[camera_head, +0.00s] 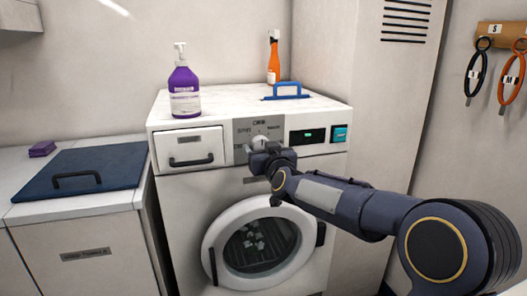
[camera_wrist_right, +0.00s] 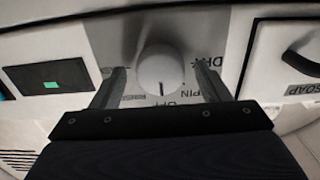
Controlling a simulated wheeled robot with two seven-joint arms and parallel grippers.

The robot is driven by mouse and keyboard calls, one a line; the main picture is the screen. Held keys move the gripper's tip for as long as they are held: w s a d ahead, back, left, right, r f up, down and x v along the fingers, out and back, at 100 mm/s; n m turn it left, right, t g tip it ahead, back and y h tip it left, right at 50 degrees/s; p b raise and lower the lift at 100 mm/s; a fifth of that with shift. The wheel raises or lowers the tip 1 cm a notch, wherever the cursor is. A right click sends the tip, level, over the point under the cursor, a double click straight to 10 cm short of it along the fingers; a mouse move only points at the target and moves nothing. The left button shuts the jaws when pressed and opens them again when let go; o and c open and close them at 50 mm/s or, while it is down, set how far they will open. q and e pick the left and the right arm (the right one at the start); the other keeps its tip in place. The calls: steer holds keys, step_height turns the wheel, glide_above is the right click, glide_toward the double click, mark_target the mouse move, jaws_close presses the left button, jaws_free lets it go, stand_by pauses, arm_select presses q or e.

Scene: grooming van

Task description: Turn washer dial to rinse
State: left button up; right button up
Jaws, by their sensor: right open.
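The white round washer dial (camera_head: 259,141) sits on the grey control panel of the washing machine (camera_head: 180,190). In the right wrist view the dial (camera_wrist_right: 160,70) shows a dark pointer line toward the bottom of the picture, near the printed "OFF". Other printed labels around it are partly covered by my fingers. My right gripper (camera_head: 262,147) is at the panel, also seen in the right wrist view (camera_wrist_right: 161,82). It is open, with one finger on each side of the dial and a visible gap on both sides. My left gripper is not in view.
A soap drawer (camera_head: 190,147) is left of the dial; a green-lit display (camera_head: 308,135) and teal button (camera_head: 340,133) are right. The round door (camera_head: 215,240) is below.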

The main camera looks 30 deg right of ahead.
steer(key=c, duration=1)
steer(key=shift+o, duration=0.2)
steer(key=shift+m, duration=0.3)
steer(key=m+b, duration=0.1)
steer(key=m, duration=0.1)
steer(key=shift+f+m, duration=0.1)
steer(key=shift+m, duration=0.2)
steer(key=m+b, duration=0.1)
steer(key=m, duration=0.4)
steer(key=shift+b, duration=0.4)
steer(key=shift+m, duration=0.4)
